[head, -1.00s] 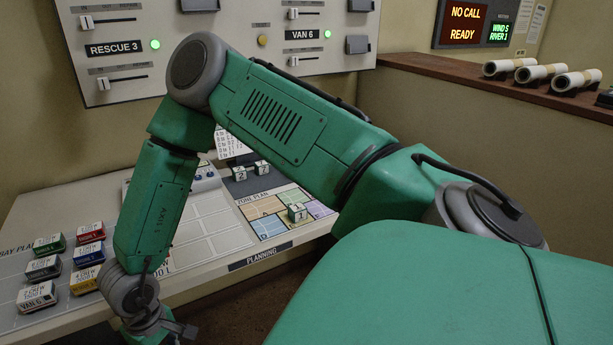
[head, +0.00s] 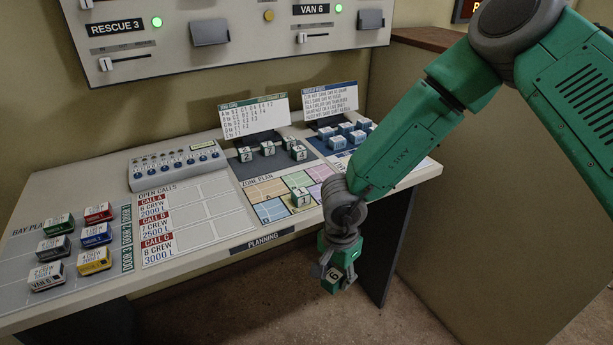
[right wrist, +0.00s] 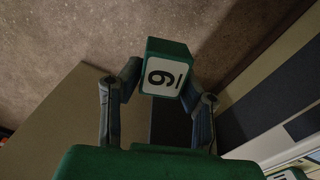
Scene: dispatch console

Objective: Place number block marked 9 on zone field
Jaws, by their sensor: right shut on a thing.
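My right gripper (head: 338,272) is shut on a green and white number block (head: 334,285). It holds the block in the air in front of the console's front edge, below the zone plan. In the right wrist view the block (right wrist: 163,75) sits between the two fingers, its underlined digit turned sideways; I cannot tell surely whether it is 6 or 9. The zone plan (head: 268,188), a grid of coloured fields, is on the desk, partly hidden by my right arm. One number block (head: 300,197) stands on it. My left gripper is out of view.
Several number blocks (head: 268,149) stand on the dark strip behind the zone plan, with blue blocks (head: 346,129) to their right. Two printed cards (head: 254,116) stand behind. Coloured crew blocks (head: 95,259) are at the left. Open air lies before the desk edge.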

